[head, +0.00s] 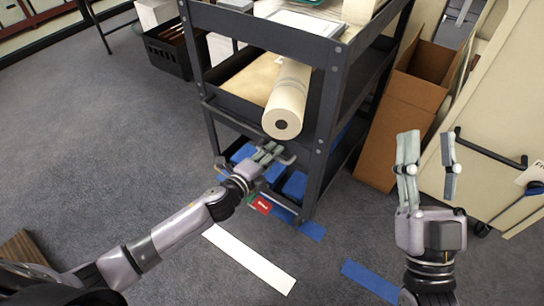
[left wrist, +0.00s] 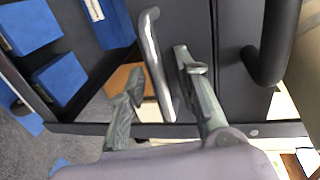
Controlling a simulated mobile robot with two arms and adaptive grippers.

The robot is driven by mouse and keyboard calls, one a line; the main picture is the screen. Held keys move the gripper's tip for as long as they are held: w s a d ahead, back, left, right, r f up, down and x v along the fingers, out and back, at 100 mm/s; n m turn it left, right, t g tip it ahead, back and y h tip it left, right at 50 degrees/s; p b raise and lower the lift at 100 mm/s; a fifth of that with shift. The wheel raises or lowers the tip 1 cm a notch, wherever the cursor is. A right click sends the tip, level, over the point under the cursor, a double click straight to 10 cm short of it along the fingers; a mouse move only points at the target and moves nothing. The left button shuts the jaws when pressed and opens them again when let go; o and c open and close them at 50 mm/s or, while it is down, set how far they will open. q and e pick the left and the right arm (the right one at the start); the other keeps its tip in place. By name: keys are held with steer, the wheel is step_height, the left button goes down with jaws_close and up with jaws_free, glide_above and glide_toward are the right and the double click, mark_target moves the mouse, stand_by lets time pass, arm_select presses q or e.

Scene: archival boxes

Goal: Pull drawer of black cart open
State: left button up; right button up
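The black cart (head: 338,95) stands in the upper middle of the head view, with an upper tray, a middle drawer and a low shelf level. My left gripper (head: 272,156) is at the cart's front, below the roll end. In the left wrist view its two fingers (left wrist: 160,85) are apart, with a dark, shiny handle bar (left wrist: 153,50) running between them; contact cannot be told. A second black bar (left wrist: 268,55) shows to the right. My right gripper (head: 428,165) is open and empty at the right, away from the cart.
A cream roll (head: 286,95) sticks out over the cart's front. Blue boxes (head: 294,185) sit low in the cart. A cardboard box (head: 400,115) and a cream cabinet (head: 490,110) stand to the right. Grey carpet (head: 120,130) is free at the left.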

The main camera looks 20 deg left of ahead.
arm_select(q)
steer(key=shift+w, duration=0.2)
jaws_close()
stand_by(0.3)
stand_by(0.5)
